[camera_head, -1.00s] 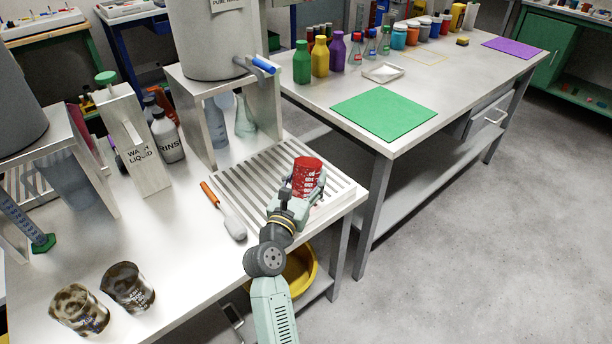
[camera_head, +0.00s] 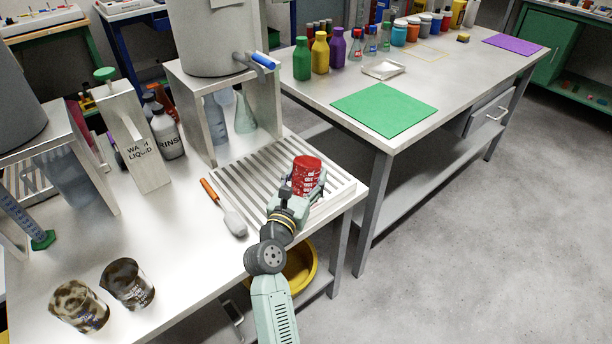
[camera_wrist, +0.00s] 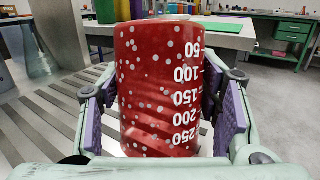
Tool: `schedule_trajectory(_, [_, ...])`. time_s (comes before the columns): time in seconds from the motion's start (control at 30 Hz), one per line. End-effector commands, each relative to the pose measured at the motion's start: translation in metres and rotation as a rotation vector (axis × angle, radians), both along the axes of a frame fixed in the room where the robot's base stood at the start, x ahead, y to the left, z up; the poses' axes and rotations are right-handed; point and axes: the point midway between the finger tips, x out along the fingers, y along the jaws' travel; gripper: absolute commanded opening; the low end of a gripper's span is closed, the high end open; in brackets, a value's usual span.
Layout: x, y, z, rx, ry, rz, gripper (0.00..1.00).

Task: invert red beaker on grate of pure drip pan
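The red beaker (camera_head: 307,174) stands on the slatted grate of the drip pan (camera_head: 243,174), near its right side. Its closed red end faces up, and in the wrist view the beaker (camera_wrist: 160,90) has its 50 mark at the top and 250 at the bottom, so it is inverted. My gripper (camera_head: 290,192) is around the lower part of the beaker. In the wrist view the purple finger pads of my gripper (camera_wrist: 165,115) stand on both sides with small gaps, so it is open. The beaker's lower rim is partly hidden.
A tall stand with a large grey tank (camera_head: 210,40) rises behind the grate. Two dirty beakers (camera_head: 80,306) (camera_head: 127,284) stand at the front left. A green mat (camera_head: 385,110) lies on the other table.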

Motion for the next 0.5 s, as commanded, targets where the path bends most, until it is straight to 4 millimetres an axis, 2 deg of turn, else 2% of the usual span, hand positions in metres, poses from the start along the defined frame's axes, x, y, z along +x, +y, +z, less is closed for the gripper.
schedule_trajectory(0.27, [0.0000,0.0000,-0.0001,0.000,0.001,0.000,0.78])
schedule_trajectory(0.5, [0.0000,0.0000,-0.0002,0.000,0.001,0.000,0.78])
